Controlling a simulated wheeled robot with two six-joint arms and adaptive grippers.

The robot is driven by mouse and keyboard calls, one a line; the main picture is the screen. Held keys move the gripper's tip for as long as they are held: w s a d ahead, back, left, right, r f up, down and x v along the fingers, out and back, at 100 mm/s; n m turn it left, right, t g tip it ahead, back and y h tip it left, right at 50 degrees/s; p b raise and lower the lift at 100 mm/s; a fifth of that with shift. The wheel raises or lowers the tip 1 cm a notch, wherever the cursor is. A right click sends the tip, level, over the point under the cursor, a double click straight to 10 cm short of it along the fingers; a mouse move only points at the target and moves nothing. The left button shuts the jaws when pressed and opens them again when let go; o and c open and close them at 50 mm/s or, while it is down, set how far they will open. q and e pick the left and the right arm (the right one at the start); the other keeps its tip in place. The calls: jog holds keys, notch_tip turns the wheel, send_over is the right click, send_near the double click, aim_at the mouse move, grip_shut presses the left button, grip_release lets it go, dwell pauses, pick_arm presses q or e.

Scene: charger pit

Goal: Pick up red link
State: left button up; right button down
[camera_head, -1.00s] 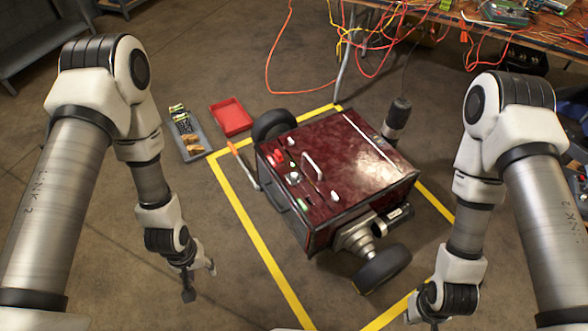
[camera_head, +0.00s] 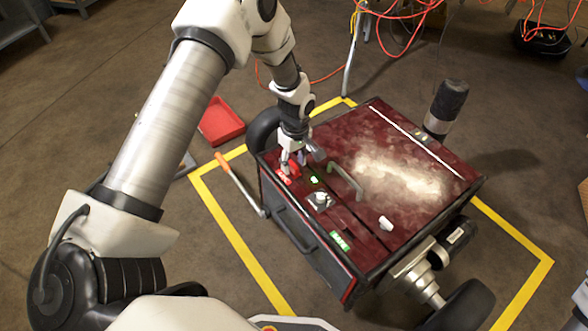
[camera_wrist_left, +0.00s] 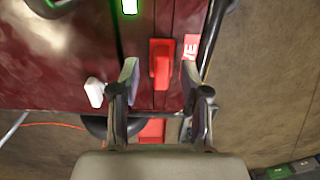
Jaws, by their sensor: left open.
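The red link (camera_wrist_left: 161,62) is a small upright red block on top of the dark red charger box (camera_head: 400,160). In the head view the red link (camera_head: 294,170) is partly covered by my left gripper (camera_head: 301,163), at the box's left part. In the left wrist view my left gripper (camera_wrist_left: 160,76) is open, one finger on each side of the red link with gaps to both. I cannot tell how far above the lid the fingertips are. My right gripper is out of view.
A white knob (camera_wrist_left: 94,92) is close outside one finger, and a red label (camera_wrist_left: 191,46) is beside the other. A handle (camera_head: 346,181) and a green light (camera_head: 314,180) are nearby. A red tray (camera_head: 221,121) lies on the floor, left of the box.

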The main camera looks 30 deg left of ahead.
pick_arm(q)
jog(key=shift+a+f, duration=0.1)
jog(key=shift+f, duration=0.75)
jog(key=shift+s+r, duration=0.1)
jog(key=shift+r, duration=0.05)
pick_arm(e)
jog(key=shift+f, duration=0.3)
pick_arm(q)
grip_shut()
